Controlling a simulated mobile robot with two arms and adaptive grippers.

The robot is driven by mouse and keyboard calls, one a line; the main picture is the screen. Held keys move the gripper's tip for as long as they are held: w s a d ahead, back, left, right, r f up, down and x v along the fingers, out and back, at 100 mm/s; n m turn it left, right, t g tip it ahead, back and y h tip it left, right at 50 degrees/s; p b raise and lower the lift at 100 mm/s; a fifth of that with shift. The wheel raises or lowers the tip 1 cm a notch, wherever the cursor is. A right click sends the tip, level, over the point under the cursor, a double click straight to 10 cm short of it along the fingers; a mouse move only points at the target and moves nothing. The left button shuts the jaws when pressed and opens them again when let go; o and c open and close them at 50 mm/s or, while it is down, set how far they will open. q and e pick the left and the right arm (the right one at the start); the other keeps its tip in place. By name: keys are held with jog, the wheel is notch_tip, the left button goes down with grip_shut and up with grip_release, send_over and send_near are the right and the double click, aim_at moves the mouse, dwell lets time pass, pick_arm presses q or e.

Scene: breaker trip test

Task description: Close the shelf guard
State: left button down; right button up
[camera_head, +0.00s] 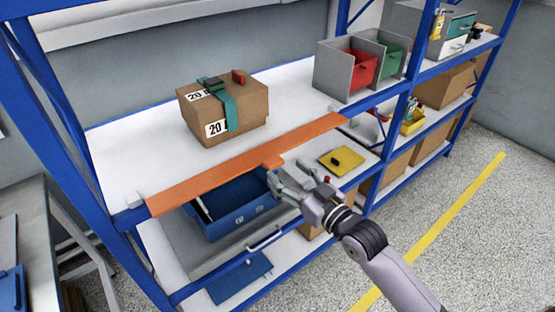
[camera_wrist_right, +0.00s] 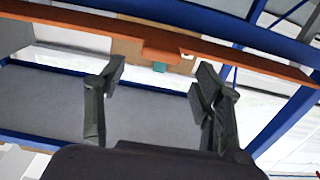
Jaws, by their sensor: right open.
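The shelf guard (camera_head: 215,178) is a long orange bar along the front edge of the upper white shelf, with a small orange tab (camera_head: 272,162) near its middle. In the right wrist view the guard (camera_wrist_right: 80,24) crosses the top of the picture, and its tab (camera_wrist_right: 164,55) hangs between and beyond my fingers. My right gripper (camera_head: 284,177) is open and empty, just in front of and below the tab. In the wrist view its fingers (camera_wrist_right: 160,76) stand wide apart. I cannot tell whether they touch the guard. My left gripper is not in view.
A cardboard box (camera_head: 250,105) with a green strap stands on the upper shelf (camera_head: 120,150). Grey bins (camera_head: 332,72) holding red and green containers stand to its right. Below are a blue drawer-like bin (camera_head: 235,222) and a yellow plate (camera_head: 335,170). Blue rack posts (camera_head: 395,140) flank the bay.

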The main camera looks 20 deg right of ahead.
aim_at(277, 164)
jog(key=x, duration=0.5)
jog(key=shift+p, duration=0.4)
grip_shut()
dwell(0.4)
